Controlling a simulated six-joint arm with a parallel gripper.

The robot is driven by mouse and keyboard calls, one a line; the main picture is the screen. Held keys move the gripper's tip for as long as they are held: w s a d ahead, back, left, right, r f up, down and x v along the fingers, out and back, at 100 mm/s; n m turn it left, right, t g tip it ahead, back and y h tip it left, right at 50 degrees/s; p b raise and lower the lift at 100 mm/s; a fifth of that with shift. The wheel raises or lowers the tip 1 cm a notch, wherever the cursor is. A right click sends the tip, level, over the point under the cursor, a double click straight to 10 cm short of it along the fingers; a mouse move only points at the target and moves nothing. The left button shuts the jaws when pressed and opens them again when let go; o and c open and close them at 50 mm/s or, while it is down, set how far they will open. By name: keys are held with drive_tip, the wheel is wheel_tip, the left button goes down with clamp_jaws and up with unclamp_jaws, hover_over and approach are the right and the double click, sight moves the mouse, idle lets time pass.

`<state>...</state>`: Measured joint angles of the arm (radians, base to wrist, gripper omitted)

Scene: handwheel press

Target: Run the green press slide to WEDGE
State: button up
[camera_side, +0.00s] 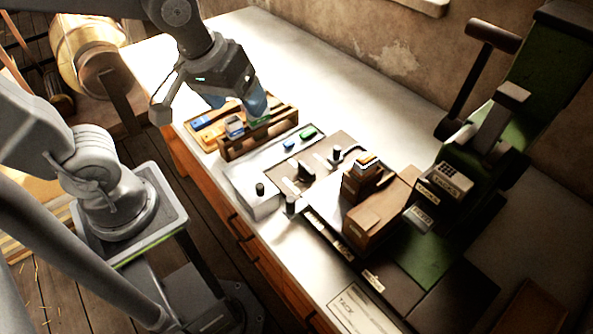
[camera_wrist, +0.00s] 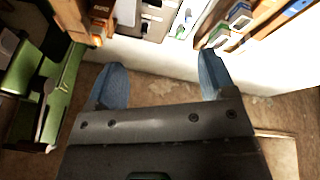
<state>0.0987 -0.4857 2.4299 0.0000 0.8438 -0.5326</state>
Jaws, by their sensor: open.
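The green press (camera_side: 540,75) stands at the right end of the bench in the side view, with a dark frame and a dark lever-like bar (camera_side: 470,85) on its left side. Its green bed (camera_side: 430,262) runs down toward the front. A dark rail (camera_side: 328,235) with small pale labels lies left of the bed; the labels are too small to read. The press also shows at the left of the wrist view (camera_wrist: 35,90). My gripper (camera_side: 250,105) is open and empty, its blue fingers over the wooden rack, far left of the press. Both fingers show apart in the wrist view (camera_wrist: 160,75).
The wooden rack (camera_side: 258,137) holds several coloured blocks. A pale panel (camera_side: 255,195) with knobs, a blue button (camera_side: 289,144) and a green button (camera_side: 307,132) sits beside it. Brown boxes (camera_side: 375,215) stand before the press. A card reading TACK (camera_side: 355,308) lies in front. The back bench is clear.

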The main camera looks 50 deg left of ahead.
drive_tip(key=w+d+f+n+g, duration=0.2)
drive_tip(key=w+d+f+n, duration=0.15)
drive_tip(key=f+n, duration=0.25)
drive_tip(key=n+g, duration=0.2)
drive_tip(key=n, duration=0.5)
hover_over(291, 198)
wheel_tip(291, 198, down, 7)
drive_tip(key=shift+s+f, duration=0.1)
drive_tip(key=shift+f, duration=0.05)
wheel_tip(291, 198, down, 10)
drive_tip(key=shift+c, duration=0.2)
drive_tip(key=c, duration=1.2)
